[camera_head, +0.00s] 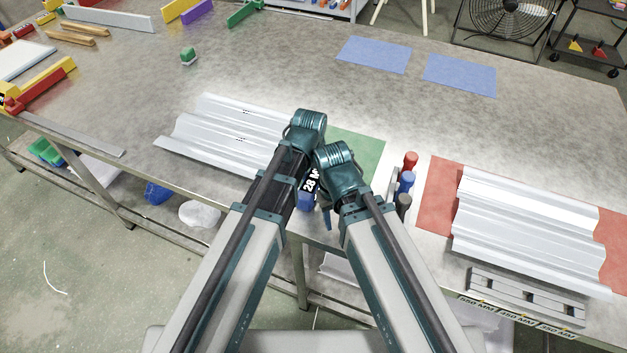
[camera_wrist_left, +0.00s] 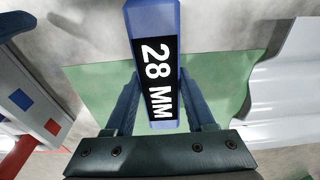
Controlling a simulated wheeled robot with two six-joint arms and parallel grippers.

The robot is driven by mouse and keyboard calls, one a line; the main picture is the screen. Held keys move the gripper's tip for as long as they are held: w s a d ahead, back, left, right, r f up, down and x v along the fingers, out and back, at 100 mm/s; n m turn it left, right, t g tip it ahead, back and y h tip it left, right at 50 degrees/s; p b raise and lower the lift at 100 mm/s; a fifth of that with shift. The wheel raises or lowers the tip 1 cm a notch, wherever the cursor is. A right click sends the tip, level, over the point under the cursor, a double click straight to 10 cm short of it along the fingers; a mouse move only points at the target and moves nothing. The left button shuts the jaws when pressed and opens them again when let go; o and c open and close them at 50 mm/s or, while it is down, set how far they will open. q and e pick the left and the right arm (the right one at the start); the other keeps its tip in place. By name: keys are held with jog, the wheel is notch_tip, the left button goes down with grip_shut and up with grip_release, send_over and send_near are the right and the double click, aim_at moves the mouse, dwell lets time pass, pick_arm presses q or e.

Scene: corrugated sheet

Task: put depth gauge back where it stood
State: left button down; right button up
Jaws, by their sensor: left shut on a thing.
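The depth gauge is a blue bar with a black "28 MM" label (camera_head: 311,183); in the left wrist view the gauge (camera_wrist_left: 155,60) runs lengthwise between the fingers. My left gripper (camera_wrist_left: 157,105) is shut on it, above a green mat (camera_wrist_left: 90,85). In the head view my forearms and wrists hide most of my left gripper and part of the gauge. My right wrist (camera_head: 337,165) is just right of the gauge; its jaws are mostly hidden. A grey rack with red (camera_head: 410,160), blue (camera_head: 406,180) and dark (camera_head: 403,203) cylinders stands to the right.
Corrugated sheets lie left (camera_head: 225,125) and right (camera_head: 530,225), the right one on a red mat (camera_head: 436,195). A slotted grey block (camera_head: 525,295) is at the near right edge. Blue mats (camera_head: 373,55) lie at the back. The table middle beyond the wrists is clear.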

aim_at(312, 181)
jog(key=shift+f, duration=0.1)
pick_arm(q)
jog(key=shift+c, duration=1.2)
grip_release()
jog(key=shift+f, duration=0.1)
notch_tip(312, 181, up, 12)
jog(key=s+p, duration=0.1)
jog(key=p, duration=1.1)
jog(key=shift+s+a, duration=0.15)
jog(key=shift+a, duration=0.2)
pick_arm(e)
notch_tip(312, 181, up, 12)
pick_arm(q)
jog(key=s+a+g+y, duration=0.1)
jog(key=s+a, duration=0.4)
jog(key=s, duration=0.6)
jog(key=shift+s+a+n+y, duration=0.2)
jog(key=shift+s+n+y, duration=0.15)
jog(key=shift+n+y, duration=0.05)
